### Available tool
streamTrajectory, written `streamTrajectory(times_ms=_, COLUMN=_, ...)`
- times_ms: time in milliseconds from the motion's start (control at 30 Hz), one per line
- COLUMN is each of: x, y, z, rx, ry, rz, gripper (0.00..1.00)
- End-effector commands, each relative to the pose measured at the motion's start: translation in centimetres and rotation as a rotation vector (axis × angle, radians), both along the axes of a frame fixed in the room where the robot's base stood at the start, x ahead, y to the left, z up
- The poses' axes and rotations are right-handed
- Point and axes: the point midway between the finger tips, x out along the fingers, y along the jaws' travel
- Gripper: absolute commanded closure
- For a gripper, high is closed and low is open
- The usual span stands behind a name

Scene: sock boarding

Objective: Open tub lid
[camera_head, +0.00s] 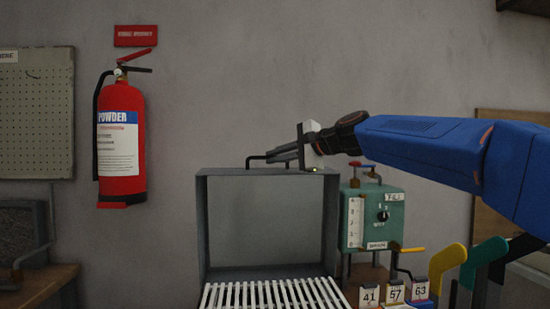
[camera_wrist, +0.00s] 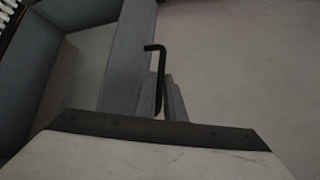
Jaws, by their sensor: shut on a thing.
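The grey tub lid (camera_head: 265,222) stands upright in the head view, its hollow inner face toward me. White slats (camera_head: 268,295) lie in front of its lower edge; the tub body below is mostly out of frame. A black bar handle (camera_head: 255,159) runs along the lid's top edge. My gripper (camera_head: 280,155) comes in from the right and is shut on this handle. In the wrist view, my gripper's grey fingers (camera_wrist: 173,98) close around the handle (camera_wrist: 156,47), whose bent end sticks out past them. The lid's grey wall (camera_wrist: 130,45) is beside it.
Yellow and green forms (camera_head: 447,262) and numbered tags (camera_head: 395,294) are at the lower right. A red extinguisher (camera_head: 121,145) hangs on the wall at left. The wall space above the lid is clear.

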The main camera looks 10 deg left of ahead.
Motion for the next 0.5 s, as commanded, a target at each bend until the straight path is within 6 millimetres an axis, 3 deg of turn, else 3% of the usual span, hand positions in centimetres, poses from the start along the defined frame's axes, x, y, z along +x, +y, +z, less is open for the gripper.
streamTrajectory(times_ms=67, x=0.28, y=0.07, z=-0.93, rx=-0.01, ry=0.011, rz=0.001, gripper=1.0)
streamTrajectory(times_ms=167, x=0.31, y=0.08, z=-1.0, rx=-0.01, ry=0.012, rz=0.001, gripper=0.74)
streamTrajectory(times_ms=500, x=0.22, y=0.05, z=-0.66, rx=-0.007, ry=0.008, rz=0.001, gripper=0.72)
